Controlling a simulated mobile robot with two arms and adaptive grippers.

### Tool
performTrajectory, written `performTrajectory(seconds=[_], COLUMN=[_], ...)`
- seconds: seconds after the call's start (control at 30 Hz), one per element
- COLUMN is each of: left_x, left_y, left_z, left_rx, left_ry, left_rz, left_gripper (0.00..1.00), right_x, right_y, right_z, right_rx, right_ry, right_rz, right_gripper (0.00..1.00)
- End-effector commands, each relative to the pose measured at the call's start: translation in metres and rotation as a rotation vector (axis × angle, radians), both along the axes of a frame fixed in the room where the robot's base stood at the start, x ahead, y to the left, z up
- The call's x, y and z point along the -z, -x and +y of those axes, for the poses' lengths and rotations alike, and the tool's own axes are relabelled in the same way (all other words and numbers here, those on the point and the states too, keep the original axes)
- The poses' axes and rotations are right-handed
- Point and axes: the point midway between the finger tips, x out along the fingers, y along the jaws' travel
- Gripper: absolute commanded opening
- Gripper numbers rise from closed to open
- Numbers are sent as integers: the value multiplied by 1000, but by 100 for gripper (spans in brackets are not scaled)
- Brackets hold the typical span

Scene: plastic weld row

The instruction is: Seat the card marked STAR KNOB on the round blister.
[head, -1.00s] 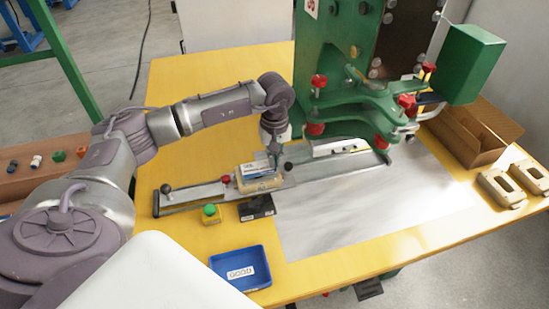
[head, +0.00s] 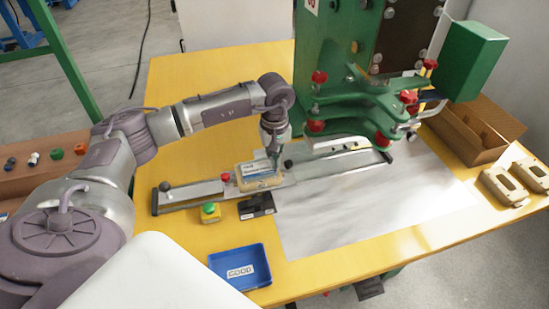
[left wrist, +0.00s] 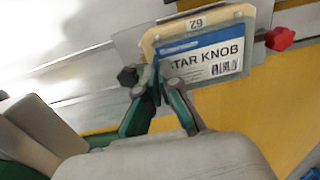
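The card (left wrist: 205,55), white with a blue band and reading "TAR KNOB", its first letter hidden by my finger, lies flat or nearly flat over a beige holder (left wrist: 150,45). It also shows in the head view (head: 258,170) on the sliding fixture. My left gripper (left wrist: 157,80) has its fingertips together at the card's left edge and seems to pinch it; in the head view it (head: 273,160) is at the holder's right end. The round blister is not visible, so I cannot tell whether the card is fully seated. My right gripper is not in view.
A green press (head: 340,60) with red knobs stands behind the fixture's rail (head: 190,193). A green button (head: 210,209) and blue tray labelled GOOD (head: 262,279) are in front. Beige holders (head: 500,187) and a cardboard box (head: 470,150) stand right. The metal sheet (head: 370,215) is clear.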

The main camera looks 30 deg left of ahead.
Motion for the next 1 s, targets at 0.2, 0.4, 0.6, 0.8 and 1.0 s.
performTrajectory(seconds=[0.2,0.4,0.6,0.8,1.0], left_x=[1,1,1,1,1], left_y=[0,0,0,0,0], left_z=[0,0,0,0,0], left_rx=[0,0,0,0,0], left_ry=[0,0,0,0,0], left_rz=[0,0,0,0,0], left_gripper=[0,17,35,24,12], right_x=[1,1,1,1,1], right_y=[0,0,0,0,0], right_z=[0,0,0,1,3], right_rx=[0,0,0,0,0], right_ry=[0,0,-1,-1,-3], right_rz=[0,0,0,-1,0], right_gripper=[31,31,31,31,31])
